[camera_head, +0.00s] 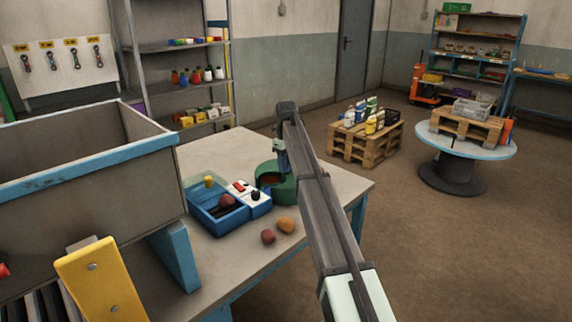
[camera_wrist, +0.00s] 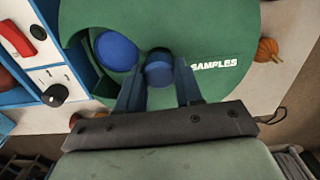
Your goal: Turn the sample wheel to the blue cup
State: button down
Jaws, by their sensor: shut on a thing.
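The green sample wheel (camera_head: 287,194) sits on the table, partly hidden by my arm in the head view. In the wrist view its green top (camera_wrist: 215,30), lettered "SAMPLES", lies under my gripper. A round blue cup (camera_wrist: 117,50) shows at the left of that top. My gripper (camera_wrist: 158,88) is over the wheel, pointing down, its two fingers shut on a short dark blue knob (camera_wrist: 158,70) between the cup and the lettering. In the head view my gripper (camera_head: 281,167) is at the wheel, and its fingertips are hard to make out.
A blue tray (camera_head: 217,216) and a white panel with a red switch and black dial (camera_head: 249,196) stand left of the wheel. Two loose roundish items (camera_head: 277,231) lie in front. A large grey bin (camera_head: 85,180) stands at the left. The table behind the wheel is clear.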

jog(key=c, duration=0.7)
grip_release()
jog(key=shift+c, duration=0.2)
notch_tip(320, 180, up, 14)
jog(key=shift+d+f, duration=0.1)
jog(key=shift+f, duration=0.05)
